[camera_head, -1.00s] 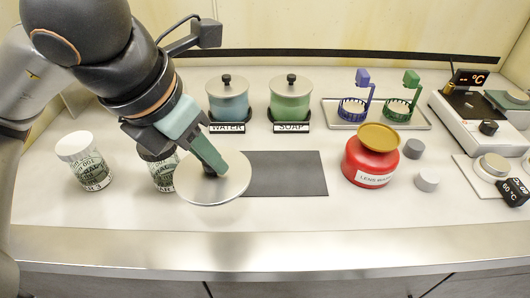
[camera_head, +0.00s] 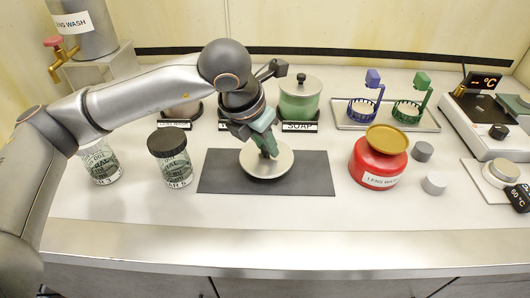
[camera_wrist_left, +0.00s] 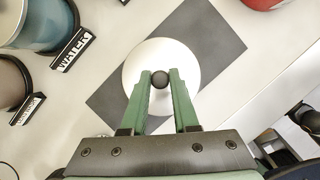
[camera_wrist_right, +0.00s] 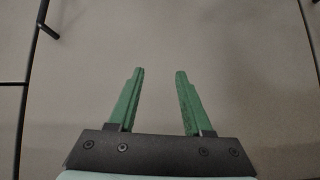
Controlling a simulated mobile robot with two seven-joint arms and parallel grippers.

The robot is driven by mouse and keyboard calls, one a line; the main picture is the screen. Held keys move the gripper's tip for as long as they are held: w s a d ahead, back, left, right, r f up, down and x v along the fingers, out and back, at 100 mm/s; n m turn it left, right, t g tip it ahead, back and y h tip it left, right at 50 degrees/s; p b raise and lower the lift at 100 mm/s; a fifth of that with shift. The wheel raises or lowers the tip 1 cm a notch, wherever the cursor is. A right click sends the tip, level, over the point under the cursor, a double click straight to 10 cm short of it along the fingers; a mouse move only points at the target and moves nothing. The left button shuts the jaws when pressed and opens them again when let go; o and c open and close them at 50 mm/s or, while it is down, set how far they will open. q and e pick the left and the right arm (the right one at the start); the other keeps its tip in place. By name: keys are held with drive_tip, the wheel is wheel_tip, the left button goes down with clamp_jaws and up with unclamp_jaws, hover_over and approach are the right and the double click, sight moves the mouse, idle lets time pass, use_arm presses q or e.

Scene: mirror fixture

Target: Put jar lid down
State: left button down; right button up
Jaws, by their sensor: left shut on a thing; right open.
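The jar lid (camera_head: 266,164) is a pale metal disc with a dark round knob (camera_wrist_left: 160,79). My left gripper (camera_head: 268,152) is shut on the knob, with a finger on each side of it in the left wrist view (camera_wrist_left: 160,77). The lid is over the dark grey mat (camera_head: 215,172), which shows around it; I cannot tell whether it touches the mat. My right gripper (camera_wrist_right: 158,72) is open and empty before a plain surface, and is out of the head view.
A red jar (camera_head: 375,165) stands right of the mat, with small grey cylinders beside it. Two printed glass jars (camera_head: 175,170) stand left. The soap jar (camera_head: 299,100) is behind; the water jar (camera_wrist_left: 45,22) is largely hidden in the head view. A tray (camera_head: 425,124) holds wire baskets.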

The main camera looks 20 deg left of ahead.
sight(263, 151)
use_arm(q)
drive_tip(key=shift+f, duration=1.45)
drive_tip(key=shift+f, duration=0.25)
drive_tip(key=c, duration=0.7)
unclamp_jaws()
drive_tip(key=shift+r, duration=0.1)
drive_tip(key=shift+r, duration=0.1)
drive_tip(key=shift+r, duration=0.3)
drive_tip(key=v, duration=1.1)
drive_tip(key=shift+s+a+r+p, duration=0.1)
drive_tip(key=shift+s+r+p, duration=0.15)
drive_tip(key=shift+p, duration=0.05)
